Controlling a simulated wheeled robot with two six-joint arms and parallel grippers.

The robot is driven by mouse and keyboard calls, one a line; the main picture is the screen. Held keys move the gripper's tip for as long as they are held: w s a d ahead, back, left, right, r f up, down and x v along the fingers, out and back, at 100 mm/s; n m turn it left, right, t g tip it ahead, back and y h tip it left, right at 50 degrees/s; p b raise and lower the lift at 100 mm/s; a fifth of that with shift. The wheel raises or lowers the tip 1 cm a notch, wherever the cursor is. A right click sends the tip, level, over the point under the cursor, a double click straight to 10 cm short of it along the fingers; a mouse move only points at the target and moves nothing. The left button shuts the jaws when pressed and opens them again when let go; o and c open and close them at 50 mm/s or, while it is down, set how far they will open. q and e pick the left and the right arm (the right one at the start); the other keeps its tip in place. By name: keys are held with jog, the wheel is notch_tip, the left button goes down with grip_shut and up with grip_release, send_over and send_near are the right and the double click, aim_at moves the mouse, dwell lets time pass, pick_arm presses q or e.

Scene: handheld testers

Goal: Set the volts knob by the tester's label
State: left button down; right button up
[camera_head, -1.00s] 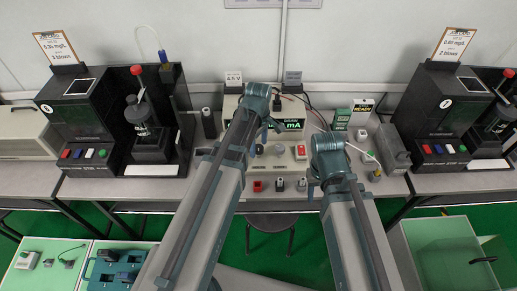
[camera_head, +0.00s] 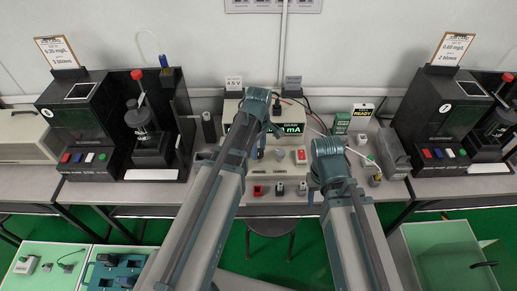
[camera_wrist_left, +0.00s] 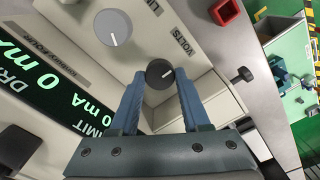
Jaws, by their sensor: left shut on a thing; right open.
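The tester in the middle of the bench has a cream front panel and a dark display (camera_wrist_left: 45,85) with green digits reading 0 mA. A card reading 4.5 V (camera_head: 233,82) stands at its top left. In the left wrist view the dark round volts knob (camera_wrist_left: 159,73) sits beside the printed word VOLTS, its white mark pointing right. My left gripper (camera_wrist_left: 159,77) is shut on this knob, one blue finger at each side. In the head view its fingers are mostly hidden behind the wrist. My right gripper (camera_head: 314,192) is open and empty in front of the panel's right side.
A second grey knob (camera_wrist_left: 113,28) is beside the volts knob. A red socket (camera_wrist_left: 226,12) and several small parts lie nearby. Dark machines (camera_head: 80,115) stand left and right. A READY box (camera_head: 362,112) stands right of the tester.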

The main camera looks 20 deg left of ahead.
pick_arm(q)
jog(key=m, duration=0.4)
jog(key=shift+m, duration=0.4)
jog(key=m, duration=2.2)
jog(key=shift+m, duration=0.3)
jog(key=m, duration=0.4)
jog(key=shift+m, duration=2.1)
